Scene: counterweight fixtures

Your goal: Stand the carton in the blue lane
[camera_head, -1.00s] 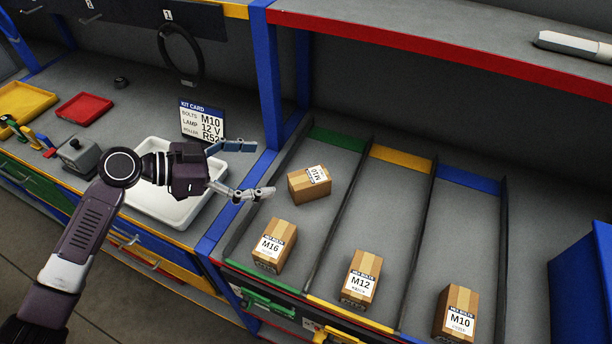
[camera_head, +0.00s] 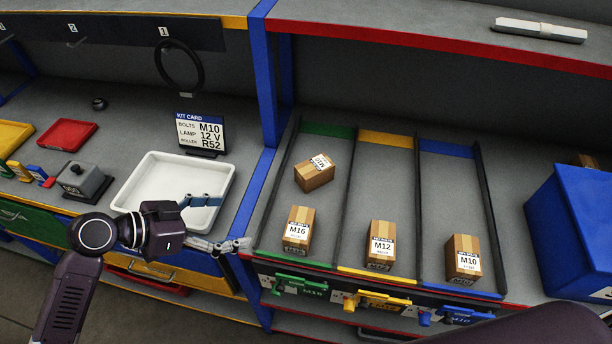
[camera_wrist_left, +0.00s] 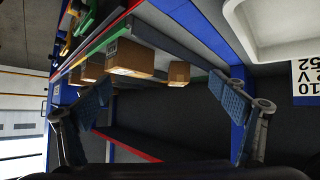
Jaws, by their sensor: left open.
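A loose brown carton (camera_head: 314,175) labelled M10 sits askew toward the back of the green lane (camera_head: 270,212), behind the M16 carton (camera_head: 298,231). The blue lane (camera_head: 446,190) holds another M10 carton (camera_head: 463,258) upright at its front; the lane behind it is bare. My left gripper (camera_head: 222,222) is open and empty by the white tray's right front corner, left of the green lane and apart from the cartons. The left wrist view shows its spread fingers (camera_wrist_left: 165,85) with cartons (camera_wrist_left: 131,59) beyond, labels mostly unseen. My right gripper is not in view.
An M12 carton (camera_head: 381,245) stands at the front of the yellow lane. Dark dividers separate the lanes. A blue post (camera_head: 268,90), a white tray (camera_head: 160,190) and a kit card (camera_head: 200,134) are at left. A blue bin (camera_head: 575,235) stands right; a red-edged shelf (camera_head: 400,45) hangs above.

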